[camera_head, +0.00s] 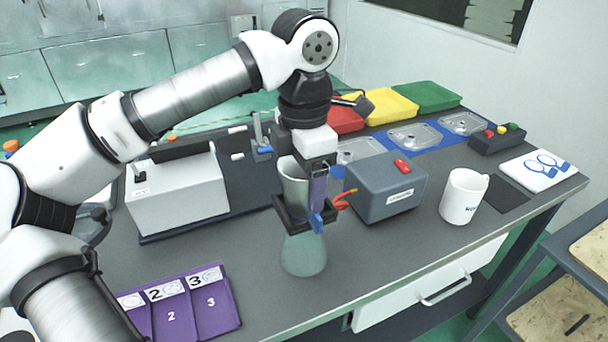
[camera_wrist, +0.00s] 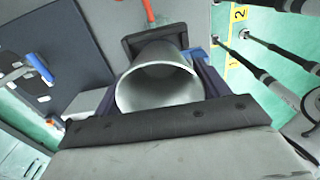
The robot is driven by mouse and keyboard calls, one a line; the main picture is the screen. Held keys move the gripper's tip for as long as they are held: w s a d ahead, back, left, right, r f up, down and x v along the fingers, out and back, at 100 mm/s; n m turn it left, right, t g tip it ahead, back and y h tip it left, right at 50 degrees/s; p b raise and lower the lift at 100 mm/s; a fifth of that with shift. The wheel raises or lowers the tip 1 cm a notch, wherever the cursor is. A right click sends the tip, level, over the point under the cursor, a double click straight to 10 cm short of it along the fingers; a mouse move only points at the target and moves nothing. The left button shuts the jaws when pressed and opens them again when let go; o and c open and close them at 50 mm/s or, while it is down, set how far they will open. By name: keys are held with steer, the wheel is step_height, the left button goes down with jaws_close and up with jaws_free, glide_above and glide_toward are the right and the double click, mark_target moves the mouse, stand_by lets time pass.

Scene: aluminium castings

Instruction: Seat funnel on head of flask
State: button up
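My gripper (camera_head: 305,205) is at the middle of the bench, pointing down, with its fingers closed around a light grey funnel (camera_head: 292,183). In the wrist view, the funnel's wide round mouth (camera_wrist: 160,90) faces the camera between the two fingers (camera_wrist: 158,80). A pale green, cone-shaped flask (camera_head: 303,256) stands upright on the bench directly below my gripper in the head view. The dark finger parts hide the funnel's lower end and the flask's head, so I cannot tell whether the two touch.
A grey box with a red switch (camera_head: 385,187) stands close right of my gripper, and a white mug (camera_head: 463,197) is farther right. A white device (camera_head: 177,190) stands at left. Purple numbered trays (camera_head: 190,305) lie at front left. The bench (camera_head: 375,250) is clear right of the flask.

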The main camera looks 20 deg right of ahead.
steer(key=o, duration=0.3)
steer(key=shift+o, duration=0.2)
step_height(320, 180, up, 14)
stand_by(0.3)
steer(key=shift+f, duration=0.1)
stand_by(0.4)
